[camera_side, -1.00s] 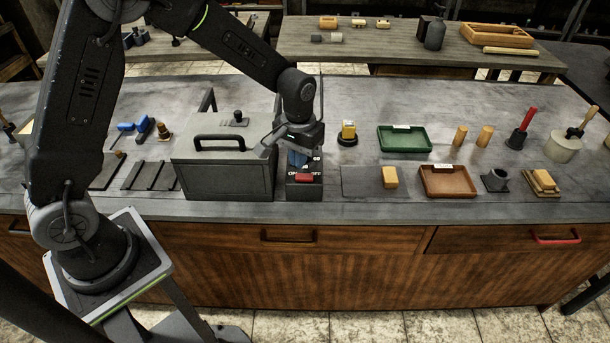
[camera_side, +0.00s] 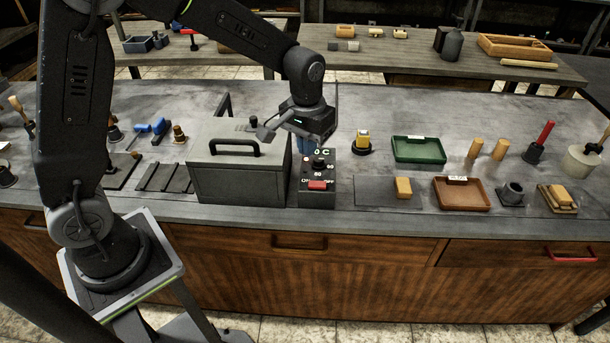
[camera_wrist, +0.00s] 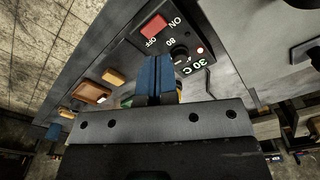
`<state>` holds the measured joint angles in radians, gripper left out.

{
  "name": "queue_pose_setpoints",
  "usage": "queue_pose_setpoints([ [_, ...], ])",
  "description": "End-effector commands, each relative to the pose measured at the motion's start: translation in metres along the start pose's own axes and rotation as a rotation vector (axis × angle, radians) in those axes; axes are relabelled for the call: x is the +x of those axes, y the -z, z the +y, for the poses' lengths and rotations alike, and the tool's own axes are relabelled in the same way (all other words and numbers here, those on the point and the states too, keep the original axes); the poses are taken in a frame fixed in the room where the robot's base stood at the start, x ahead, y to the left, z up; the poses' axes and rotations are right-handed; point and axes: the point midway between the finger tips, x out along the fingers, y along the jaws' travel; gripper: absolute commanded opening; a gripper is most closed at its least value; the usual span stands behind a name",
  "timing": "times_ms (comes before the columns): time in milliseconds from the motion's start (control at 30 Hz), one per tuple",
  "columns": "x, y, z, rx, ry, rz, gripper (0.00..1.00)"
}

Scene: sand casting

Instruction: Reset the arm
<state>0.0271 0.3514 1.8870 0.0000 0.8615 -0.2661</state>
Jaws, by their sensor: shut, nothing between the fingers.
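My gripper (camera_side: 309,135) hangs above the back end of the grey control box (camera_side: 318,172), clear of its red switch (camera_side: 317,185). Its blue fingertips show pressed together in the wrist view (camera_wrist: 155,76), with nothing between them. The box has a black dial (camera_side: 319,162) and ON and OFF marks beside the switch.
A grey lidded box with a black handle (camera_side: 238,170) stands left of the control box. To the right are a green tray (camera_side: 419,150), a brown tray (camera_side: 461,194), a yellow block (camera_side: 403,187) and several tools. The space above the bench is open.

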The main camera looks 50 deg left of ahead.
Motion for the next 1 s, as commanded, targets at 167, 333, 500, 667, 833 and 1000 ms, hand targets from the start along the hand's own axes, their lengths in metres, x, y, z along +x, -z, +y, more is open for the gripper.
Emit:
queue_pose_setpoints([
  [167, -0.061, -0.036, -0.012, 0.050, -0.025, 0.105, 0.00],
  [333, -0.103, -0.080, -0.026, 0.104, -0.041, 0.204, 0.00],
  [500, -0.128, -0.127, -0.040, 0.157, -0.050, 0.301, 0.00],
  [667, -0.138, -0.165, -0.051, 0.200, -0.054, 0.383, 0.00],
  [833, -0.138, -0.188, -0.057, 0.227, -0.053, 0.435, 0.00],
  [1000, -0.138, -0.194, -0.059, 0.236, -0.052, 0.448, 0.00],
])
